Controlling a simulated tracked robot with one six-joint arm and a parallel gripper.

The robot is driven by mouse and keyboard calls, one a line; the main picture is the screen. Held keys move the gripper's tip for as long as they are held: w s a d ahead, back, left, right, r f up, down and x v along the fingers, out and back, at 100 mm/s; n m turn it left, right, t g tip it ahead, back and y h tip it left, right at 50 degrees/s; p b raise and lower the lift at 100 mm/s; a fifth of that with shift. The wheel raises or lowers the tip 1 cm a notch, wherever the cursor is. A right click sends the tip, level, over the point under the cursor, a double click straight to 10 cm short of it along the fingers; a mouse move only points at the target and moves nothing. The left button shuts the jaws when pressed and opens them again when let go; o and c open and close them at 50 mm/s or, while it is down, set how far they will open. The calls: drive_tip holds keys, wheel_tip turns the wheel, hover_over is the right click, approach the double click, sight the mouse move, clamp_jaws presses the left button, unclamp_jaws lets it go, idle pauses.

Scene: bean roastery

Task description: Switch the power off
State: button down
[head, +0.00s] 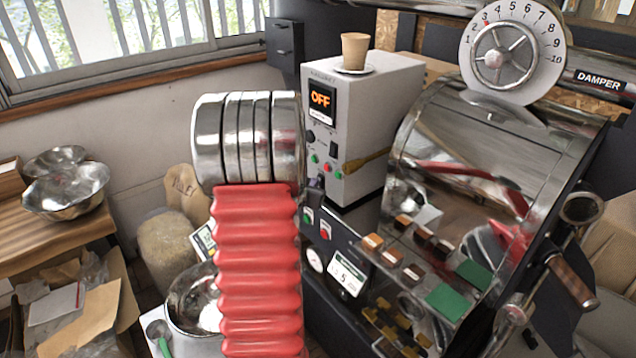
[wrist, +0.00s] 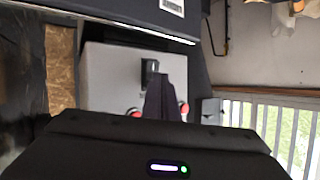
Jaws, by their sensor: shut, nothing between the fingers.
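The light grey control box (head: 372,100) stands left of the roaster drum in the head view. Its display (head: 320,98) reads "OFF" in orange. A black switch (head: 334,148) and several red and green buttons sit below it. In the wrist view a pale panel (wrist: 105,75) carries a black switch (wrist: 150,68) and two red buttons, partly covered. My gripper (wrist: 162,80) is shut and empty, its dark fingertips close to that switch; I cannot tell whether they touch. In the head view my arm hides most of the gripper.
A paper cup (head: 354,50) stands on top of the box. The roaster drum (head: 490,170) with a damper dial (head: 505,55) is close on the right. Steel bowls (head: 65,180) rest on a wooden table at left. A burlap sack (head: 185,190) stands behind my arm.

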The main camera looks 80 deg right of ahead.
drive_tip(key=shift+w+a, duration=0.5)
drive_tip(key=shift+a, duration=0.05)
drive_tip(key=shift+f, duration=0.1)
idle(0.3)
drive_tip(key=shift+w+a+f, duration=0.15)
drive_tip(key=shift+w+a, duration=0.65)
drive_tip(key=shift+a, duration=0.15)
drive_tip(key=shift+w+a+f, duration=0.15)
drive_tip(key=shift+w+a, duration=0.65)
drive_tip(key=shift+a, duration=0.1)
